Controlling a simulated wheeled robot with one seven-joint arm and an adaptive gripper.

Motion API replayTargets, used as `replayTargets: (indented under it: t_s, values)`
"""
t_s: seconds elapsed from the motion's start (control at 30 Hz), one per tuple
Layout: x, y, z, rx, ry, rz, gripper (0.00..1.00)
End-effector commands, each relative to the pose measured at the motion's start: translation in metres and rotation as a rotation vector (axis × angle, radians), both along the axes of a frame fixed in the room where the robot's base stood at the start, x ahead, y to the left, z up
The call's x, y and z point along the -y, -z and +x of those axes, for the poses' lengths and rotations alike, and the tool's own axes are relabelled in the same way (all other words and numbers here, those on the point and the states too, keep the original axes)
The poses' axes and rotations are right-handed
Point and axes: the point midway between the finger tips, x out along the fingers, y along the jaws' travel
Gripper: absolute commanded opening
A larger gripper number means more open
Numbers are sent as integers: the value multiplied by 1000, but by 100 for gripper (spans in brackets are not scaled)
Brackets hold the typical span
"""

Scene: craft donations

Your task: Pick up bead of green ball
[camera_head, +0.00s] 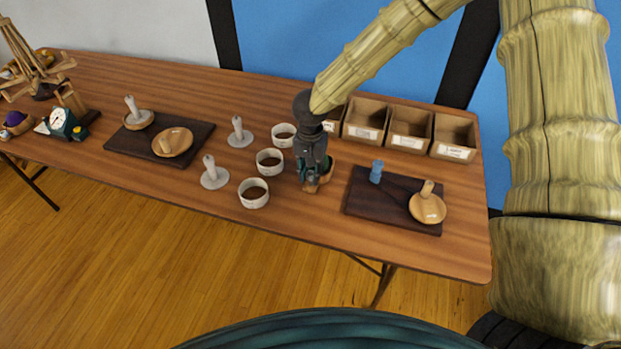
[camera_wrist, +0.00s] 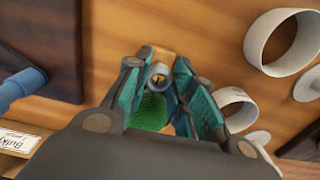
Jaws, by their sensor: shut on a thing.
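The green ball bead (camera_wrist: 150,112) shows in the wrist view between the two teal fingers of my gripper (camera_wrist: 159,68). The fingers are shut on it, and they hide much of its outline. A small grey ring-shaped part shows beside it, between the fingers. In the head view my gripper (camera_head: 312,182) points down low over the table, between the white rings and the right dark board. The bead cannot be made out there.
White rings (camera_head: 254,193) stand just left of my gripper. Labelled wooden boxes (camera_head: 409,130) line the back edge. A dark board (camera_head: 360,203) at right bears a blue peg (camera_head: 376,172) and a wooden dish (camera_head: 427,208). The front strip of the table (camera_head: 330,232) is clear.

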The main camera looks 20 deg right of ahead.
Motion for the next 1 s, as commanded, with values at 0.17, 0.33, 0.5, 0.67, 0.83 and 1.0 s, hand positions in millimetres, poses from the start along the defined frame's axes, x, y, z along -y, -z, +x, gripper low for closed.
replayTargets:
  t_s: [0.17, 0.33, 0.5, 0.67, 0.83, 1.0]
  values:
    - [-15, -2, -34, -1, -4, 1, 17]
    - [-31, -5, -71, -1, -4, 0, 17]
    - [-46, -9, -105, 0, -5, 0, 17]
    - [-56, -12, -129, -1, -2, 1, 17]
    - [-61, -15, -141, 1, 1, 1, 17]
    - [-52, -26, -136, 1, 47, 2, 17]
